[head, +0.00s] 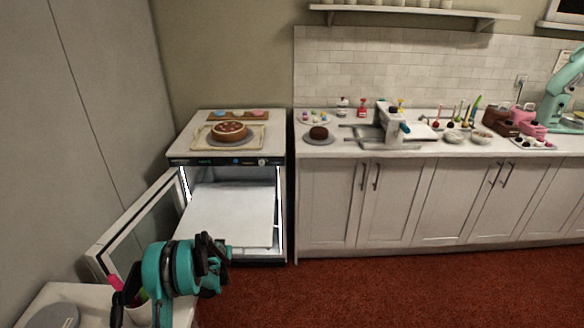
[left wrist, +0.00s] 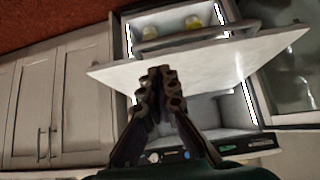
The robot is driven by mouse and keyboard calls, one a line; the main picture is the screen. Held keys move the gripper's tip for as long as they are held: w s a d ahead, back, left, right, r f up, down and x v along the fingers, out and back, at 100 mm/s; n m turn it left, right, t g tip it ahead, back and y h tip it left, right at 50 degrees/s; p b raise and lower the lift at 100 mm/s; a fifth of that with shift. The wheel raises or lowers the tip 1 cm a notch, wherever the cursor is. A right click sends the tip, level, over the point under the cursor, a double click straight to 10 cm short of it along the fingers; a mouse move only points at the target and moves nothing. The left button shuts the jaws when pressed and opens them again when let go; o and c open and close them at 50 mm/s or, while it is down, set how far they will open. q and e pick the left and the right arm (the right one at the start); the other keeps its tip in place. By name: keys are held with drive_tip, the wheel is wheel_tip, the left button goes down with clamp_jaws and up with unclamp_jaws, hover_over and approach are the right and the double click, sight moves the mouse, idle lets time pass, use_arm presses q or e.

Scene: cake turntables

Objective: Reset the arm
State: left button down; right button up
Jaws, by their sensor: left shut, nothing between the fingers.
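My left arm shows teal at the lower left of the head view, in front of the open oven-like cabinet (head: 283,215). Its dark left gripper (head: 212,248) is low before the cabinet. In the left wrist view the left gripper (left wrist: 160,76) is shut and empty, its fingers together in front of a white panel (left wrist: 225,60). The same white panel (head: 230,212) shows in the cabinet opening in the head view. Whether the fingers touch it I cannot tell. My right gripper is in neither view.
The cabinet's door (head: 135,220) stands open to the left. A cake (head: 229,130) is on a tray on top of the cabinet. A white counter (head: 345,149) runs to the right with kitchen items. Red carpet (head: 400,285) is clear in front.

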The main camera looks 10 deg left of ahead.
use_arm(q)
drive_tip(key=s+d+r, duration=0.4)
drive_tip(key=d+r, duration=0.1)
drive_tip(key=r, duration=0.3)
drive_tip(key=s+d+r+m+h, duration=0.1)
drive_tip(key=s+d+r, duration=0.2)
drive_tip(key=d+r, duration=0.35)
drive_tip(key=s+d+r, duration=0.3)
drive_tip(key=s+r, duration=0.1)
drive_tip(key=r, duration=0.5)
drive_tip(key=s+d+r, duration=0.1)
drive_tip(key=s+d, duration=0.2)
drive_tip(key=s, duration=0.6)
drive_tip(key=s+d+r+m, duration=0.1)
drive_tip(key=s+d, duration=0.3)
drive_tip(key=s, duration=0.5)
drive_tip(key=s+d+r+g+h, duration=0.1)
drive_tip(key=s+d, duration=0.3)
drive_tip(key=s, duration=0.5)
drive_tip(key=shift+m, duration=0.3)
